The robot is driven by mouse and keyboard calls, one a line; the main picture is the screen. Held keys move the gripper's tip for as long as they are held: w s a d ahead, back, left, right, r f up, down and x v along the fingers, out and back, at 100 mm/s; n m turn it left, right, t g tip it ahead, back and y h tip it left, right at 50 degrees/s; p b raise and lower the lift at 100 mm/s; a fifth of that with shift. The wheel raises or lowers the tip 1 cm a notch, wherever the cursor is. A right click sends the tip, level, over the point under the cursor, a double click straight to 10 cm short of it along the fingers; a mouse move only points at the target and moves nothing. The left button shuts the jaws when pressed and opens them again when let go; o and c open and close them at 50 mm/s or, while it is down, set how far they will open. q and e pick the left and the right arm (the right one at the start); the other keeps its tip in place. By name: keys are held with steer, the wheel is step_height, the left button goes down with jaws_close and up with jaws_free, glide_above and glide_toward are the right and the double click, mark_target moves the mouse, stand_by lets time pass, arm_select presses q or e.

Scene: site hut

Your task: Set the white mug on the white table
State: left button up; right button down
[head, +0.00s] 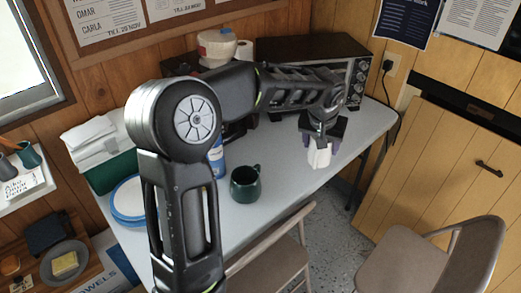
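The white table (285,165) runs along the wall in the middle of the head view. My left gripper (321,148) is over its right part, pointing down. Its fingers are on either side of a white object, which looks like the white mug (320,158). The gripper looks shut on it, and the fingers hide part of it. I cannot tell whether the mug touches the tabletop. My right gripper is not in view.
A dark green mug (245,184) stands on the table near the front edge. Behind are a black oven (310,50) and a blue-and-white can (217,160). A green box (105,170) and blue-rimmed plates (128,200) are left. Chairs (275,262) stand in front.

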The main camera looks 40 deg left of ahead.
arm_select(q)
steer(key=a+f+n+b, duration=0.2)
steer(key=a, duration=0.5)
steer(key=a+f+n+y+b, duration=0.1)
steer(key=a+f+n+b, duration=0.1)
steer(key=a, duration=0.5)
steer(key=shift+s+a+f+g+b, duration=0.3)
steer(key=shift+s+a+b, duration=0.15)
steer(key=shift+b, duration=0.1)
steer(key=shift+f, duration=0.1)
glide_above(275, 174)
steer(key=shift+w+f, duration=0.1)
steer(key=shift+f, duration=2.35)
step_height(275, 174, down, 5)
steer(key=shift+f, duration=0.1)
